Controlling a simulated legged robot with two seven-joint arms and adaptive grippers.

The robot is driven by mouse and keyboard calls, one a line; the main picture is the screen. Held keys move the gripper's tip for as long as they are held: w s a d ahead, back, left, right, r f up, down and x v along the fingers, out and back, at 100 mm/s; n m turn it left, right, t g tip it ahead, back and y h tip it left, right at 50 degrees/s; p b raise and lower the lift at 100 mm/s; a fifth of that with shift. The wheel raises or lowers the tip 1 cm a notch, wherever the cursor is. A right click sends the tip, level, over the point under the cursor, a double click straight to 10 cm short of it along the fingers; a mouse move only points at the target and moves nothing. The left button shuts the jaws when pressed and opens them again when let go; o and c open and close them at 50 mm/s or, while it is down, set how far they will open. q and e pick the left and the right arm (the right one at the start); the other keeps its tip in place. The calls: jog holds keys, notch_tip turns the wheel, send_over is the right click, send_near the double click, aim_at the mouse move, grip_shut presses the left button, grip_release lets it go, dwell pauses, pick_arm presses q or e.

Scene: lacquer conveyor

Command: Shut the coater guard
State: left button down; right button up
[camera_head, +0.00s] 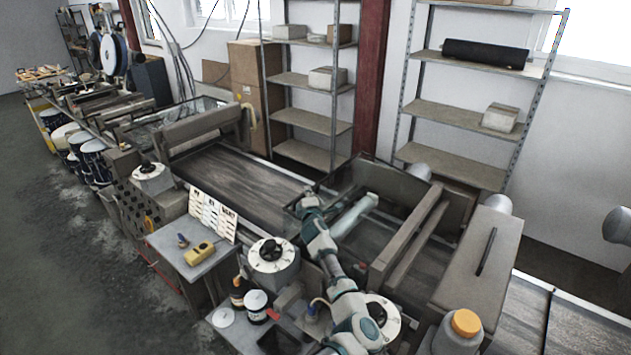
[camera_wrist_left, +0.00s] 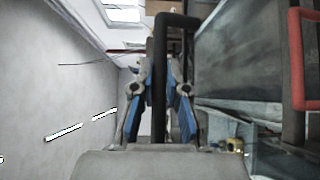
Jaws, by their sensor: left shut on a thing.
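The coater (camera_head: 395,255) stands right of centre in the head view, along the conveyor line. A dark panel (camera_head: 425,195), which looks like its guard, stands raised at the back of the coater; its exact angle is hard to tell. My left arm reaches up from the bottom, and my left gripper (camera_head: 308,203) is at the coater's left end, small and partly hidden. In the left wrist view, the blue-padded fingers of my left gripper (camera_wrist_left: 163,75) are shut on a black bar handle (camera_wrist_left: 160,45). What the handle is fixed to is unclear. My right gripper is out of view.
A red handle (camera_wrist_left: 297,60) shows right of my left gripper in the wrist view. In the head view, dial-topped pots (camera_head: 272,258), a jar (camera_head: 256,306) and an orange-capped bottle (camera_head: 460,335) stand near the front. Shelves (camera_head: 465,115) line the back wall. The floor at left is open.

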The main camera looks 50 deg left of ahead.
pick_arm(q)
jog(key=f, duration=0.3)
jog(key=a+f, duration=0.1)
jog(key=shift+s+f+b, duration=0.25)
jog(key=shift+f+b, duration=0.05)
jog(key=shift+b, duration=0.1)
jog(key=shift+d+f, duration=0.1)
jog(key=shift+f, duration=0.5)
jog(key=c, duration=1.2)
grip_release()
jog(key=shift+f, duration=0.1)
jog(key=shift+r+v, duration=0.15)
jog(key=shift+v, duration=1.75)
jog(key=shift+r+v, duration=0.15)
jog(key=shift+v, duration=1.75)
jog(key=shift+r+v, duration=0.15)
jog(key=shift+v, duration=1.8)
